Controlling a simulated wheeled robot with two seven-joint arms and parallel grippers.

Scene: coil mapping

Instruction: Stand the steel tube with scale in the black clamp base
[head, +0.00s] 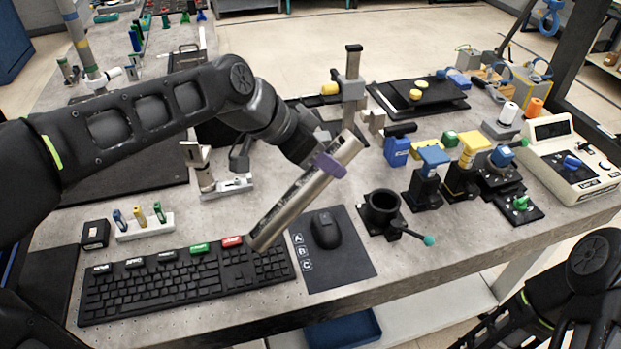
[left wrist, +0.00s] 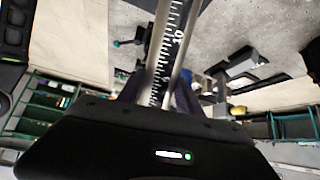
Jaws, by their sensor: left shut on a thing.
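The steel tube with scale (head: 290,212) is held tilted above the table, its lower end over the right end of the keyboard and its upper end leaning right. My left gripper (head: 325,163) is shut on it near the upper end. In the left wrist view the tube (left wrist: 172,50) shows its black scale with white marks between the fingers (left wrist: 170,95). The black clamp base (head: 381,210) stands on the table to the right of the tube, its round opening facing up and empty, with a green-knobbed lever at its right. My right arm shows at the lower right; its fingertips are not clear.
A keyboard (head: 180,283) and a mouse (head: 325,230) on a dark mat (head: 348,265) lie left of the clamp base. Blue and yellow-topped mounts (head: 462,170) stand close to its right. A grey post stand (head: 352,90) rises behind. The table's front edge is near.

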